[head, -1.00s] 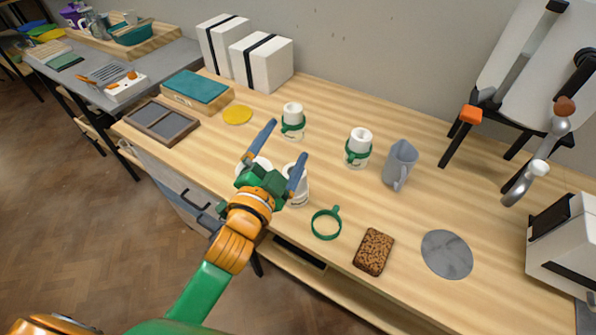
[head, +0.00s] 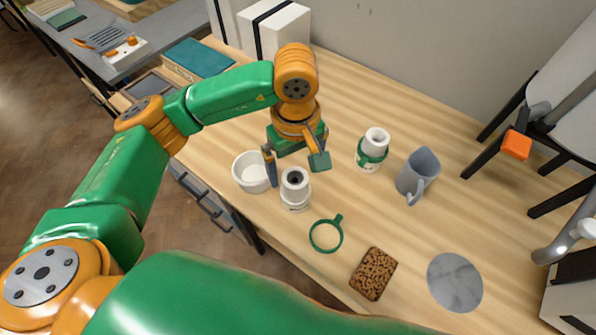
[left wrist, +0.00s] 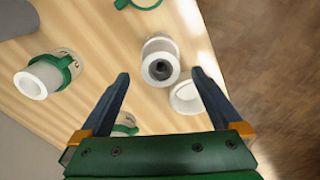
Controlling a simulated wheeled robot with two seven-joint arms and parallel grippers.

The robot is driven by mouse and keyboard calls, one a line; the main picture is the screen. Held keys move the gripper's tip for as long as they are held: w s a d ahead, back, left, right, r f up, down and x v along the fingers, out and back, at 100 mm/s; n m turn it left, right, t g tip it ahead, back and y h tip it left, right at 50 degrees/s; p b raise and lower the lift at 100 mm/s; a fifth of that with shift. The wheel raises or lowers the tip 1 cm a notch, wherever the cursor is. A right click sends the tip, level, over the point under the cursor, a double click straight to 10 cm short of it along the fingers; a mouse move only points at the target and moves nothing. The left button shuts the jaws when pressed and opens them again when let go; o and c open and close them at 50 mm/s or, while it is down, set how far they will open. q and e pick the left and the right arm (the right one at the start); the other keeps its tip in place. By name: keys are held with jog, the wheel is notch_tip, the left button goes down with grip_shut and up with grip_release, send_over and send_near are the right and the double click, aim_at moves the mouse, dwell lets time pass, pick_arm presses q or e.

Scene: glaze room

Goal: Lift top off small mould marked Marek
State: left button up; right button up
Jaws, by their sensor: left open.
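A small white mould (head: 295,190) without a band stands near the table's front edge. Its top has a dark round hole, and the marking on its side is too small to read. My left gripper (head: 294,166) is open and points down over it. In the left wrist view the mould (left wrist: 160,62) lies between the two open fingers (left wrist: 160,76), with no contact visible. A white mould with a green band (head: 372,150) stands to the right; it also shows in the left wrist view (left wrist: 45,77). My right gripper is out of view.
A white cup (head: 252,172) stands close left of the bandless mould. A loose green band (head: 326,235), brown sponge (head: 373,274), grey disc (head: 454,282) and grey jug (head: 418,176) are to the right. White boxes (head: 280,30) stand at the back.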

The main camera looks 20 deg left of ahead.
aim_at(295, 180)
pick_arm(q)
notch_tip(295, 180, down, 4)
jog(key=shift+s+a+f+p, duration=0.1)
jog(key=shift+f+p, duration=0.15)
jog(key=shift+p, duration=0.6)
jog(key=shift+w+f, duration=0.2)
jog(key=shift+f, duration=0.2)
jog(key=shift+s+r, duration=0.1)
jog(key=c, duration=1.4)
